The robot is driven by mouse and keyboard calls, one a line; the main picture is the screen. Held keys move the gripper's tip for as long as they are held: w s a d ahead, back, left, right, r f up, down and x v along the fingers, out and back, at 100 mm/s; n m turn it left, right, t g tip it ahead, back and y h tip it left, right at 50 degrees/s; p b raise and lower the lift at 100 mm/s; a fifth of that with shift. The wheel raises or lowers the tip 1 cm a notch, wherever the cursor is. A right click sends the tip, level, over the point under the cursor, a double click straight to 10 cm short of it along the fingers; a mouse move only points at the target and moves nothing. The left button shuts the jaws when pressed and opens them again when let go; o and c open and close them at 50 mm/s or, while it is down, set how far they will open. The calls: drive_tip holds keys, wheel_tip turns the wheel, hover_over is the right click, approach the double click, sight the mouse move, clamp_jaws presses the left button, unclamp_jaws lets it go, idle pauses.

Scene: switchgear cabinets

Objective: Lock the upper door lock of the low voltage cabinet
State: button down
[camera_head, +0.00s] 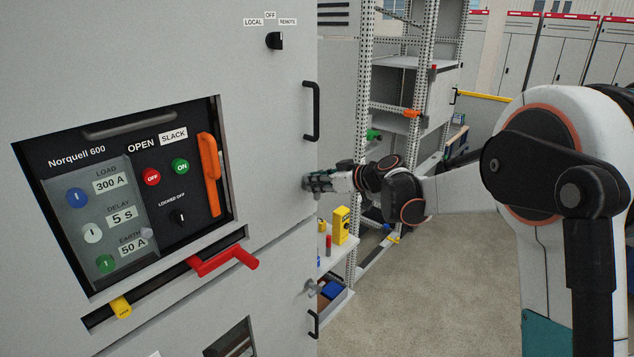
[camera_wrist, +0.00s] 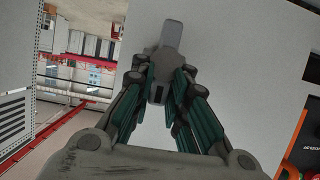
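The low voltage cabinet (camera_head: 262,130) fills the left of the head view, its door closed. My gripper (camera_head: 316,184) is at the door's right edge, below the upper black handle. The upper door lock (camera_wrist: 168,40) is a grey lever on the pale door in the wrist view. My fingers (camera_wrist: 163,82) lean in on both sides of it and appear shut on it; exact contact is hard to see. In the head view my gripper mostly hides this lock. A similar lower lock (camera_head: 311,286) sits further down the same edge.
The black door handle (camera_head: 312,111) is above my gripper, another (camera_head: 313,323) below. A red lever (camera_head: 222,262) sticks out from the breaker panel at left. A perforated shelf rack (camera_head: 422,100) stands behind my gripper. Open floor (camera_head: 450,270) lies to the right.

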idle(0.3)
drive_tip(key=shift+w+d+f+m+g+y+b, duration=0.45)
drive_tip(key=shift+m+y+b, duration=0.7)
drive_tip(key=shift+m+b, duration=1)
drive_tip(key=shift+w+a+f+m+g+y+b, duration=0.15)
drive_tip(key=shift+m+g+y+b, duration=0.7)
drive_tip(key=shift+m+b, duration=1.3)
drive_tip(key=shift+w+d+f+m+g+y+b, duration=0.2)
drive_tip(key=shift+d+f+m+g+y+b, duration=0.15)
drive_tip(key=shift+m+y+b, duration=1.45)
drive_tip(key=shift+m+h, duration=0.4)
drive_tip(key=shift+m, duration=0.4)
drive_tip(key=c, duration=1.6)
unclamp_jaws()
drive_tip(key=shift+f, duration=0.1)
drive_tip(key=shift+o, duration=0.2)
